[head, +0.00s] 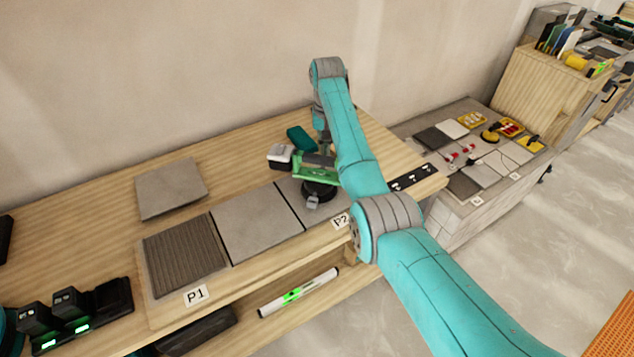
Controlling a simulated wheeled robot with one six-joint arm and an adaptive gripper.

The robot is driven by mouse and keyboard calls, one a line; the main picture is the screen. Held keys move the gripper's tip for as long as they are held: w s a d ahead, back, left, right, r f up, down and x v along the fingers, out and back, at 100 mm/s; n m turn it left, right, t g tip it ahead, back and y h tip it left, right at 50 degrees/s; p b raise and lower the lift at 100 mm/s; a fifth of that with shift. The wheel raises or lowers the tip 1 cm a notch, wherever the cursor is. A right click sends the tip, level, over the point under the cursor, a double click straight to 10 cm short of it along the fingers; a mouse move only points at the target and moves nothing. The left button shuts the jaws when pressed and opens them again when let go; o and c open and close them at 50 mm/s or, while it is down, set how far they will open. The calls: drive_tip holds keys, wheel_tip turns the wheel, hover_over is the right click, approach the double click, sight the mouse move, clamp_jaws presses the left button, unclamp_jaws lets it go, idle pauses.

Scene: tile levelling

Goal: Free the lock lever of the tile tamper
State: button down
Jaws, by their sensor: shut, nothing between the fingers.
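The tile tamper (312,175) is a green tool with a black round base and a grey-white block at its left end. It sits on the far right grey tile of the row, by the P2 label (341,220). Its lock lever is too small to make out. My gripper (324,149) points down at the rear of the tamper, partly hidden by my teal arm. It is shut with nothing seen in it. Whether it touches the tamper cannot be told.
A loose grey tile (171,189) lies behind the row. A ribbed bed (184,255) is by P1. A teal object (301,138) lies behind the tamper. Chargers (80,318) stand front left, a level (299,292) below. A side bench (478,150) holds tiles and tools.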

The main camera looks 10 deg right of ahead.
drive_tip(key=shift+f, duration=1.8)
idle(0.5)
drive_tip(key=shift+r, duration=3.55)
